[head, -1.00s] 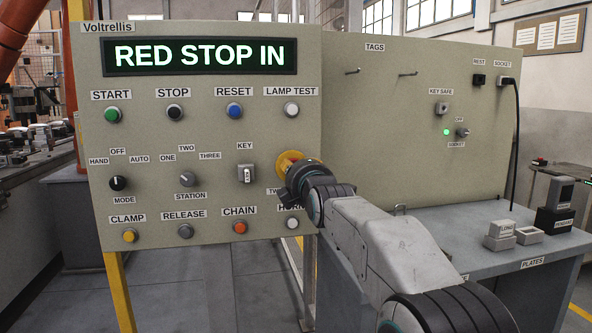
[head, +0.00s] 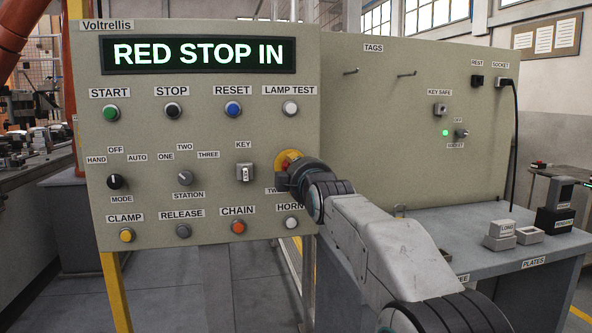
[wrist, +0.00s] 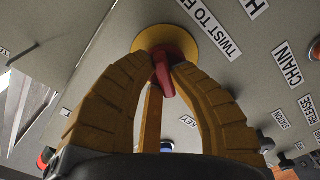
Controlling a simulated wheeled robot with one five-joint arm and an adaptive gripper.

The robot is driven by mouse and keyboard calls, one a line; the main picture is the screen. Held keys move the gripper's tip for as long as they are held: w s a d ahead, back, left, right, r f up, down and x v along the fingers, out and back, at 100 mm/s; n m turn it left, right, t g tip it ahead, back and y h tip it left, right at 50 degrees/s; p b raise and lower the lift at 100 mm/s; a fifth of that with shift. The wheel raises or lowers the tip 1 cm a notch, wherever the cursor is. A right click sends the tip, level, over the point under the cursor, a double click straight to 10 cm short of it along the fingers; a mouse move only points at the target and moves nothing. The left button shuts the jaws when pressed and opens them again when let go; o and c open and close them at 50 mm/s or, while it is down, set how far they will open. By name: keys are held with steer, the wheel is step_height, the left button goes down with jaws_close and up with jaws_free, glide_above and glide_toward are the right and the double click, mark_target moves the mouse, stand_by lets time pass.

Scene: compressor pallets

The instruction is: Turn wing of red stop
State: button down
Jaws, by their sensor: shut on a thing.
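The red stop (wrist: 163,72) shows in the wrist view as a red knob with a raised wing, in front of a round yellow plate (wrist: 181,40). My gripper (wrist: 165,70) is shut on the red stop, with one yellow ribbed finger on each side of it. The stop itself is mostly hidden there by my wrist. A label reading "TWIST TO F..." (wrist: 217,33) is beside the plate. The panel display (head: 199,54) reads "RED STOP IN".
The key switch (head: 245,173) is just left of my gripper, and the HORN button (head: 291,223) is just below it. The CHAIN button (head: 238,227) is lower left. A grey bench (head: 470,255) with small blocks stands at the right.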

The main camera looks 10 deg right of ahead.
steer(key=shift+m, duration=0.3)
steer(key=c, duration=1.1)
jaws_free()
steer(key=s, duration=1.2)
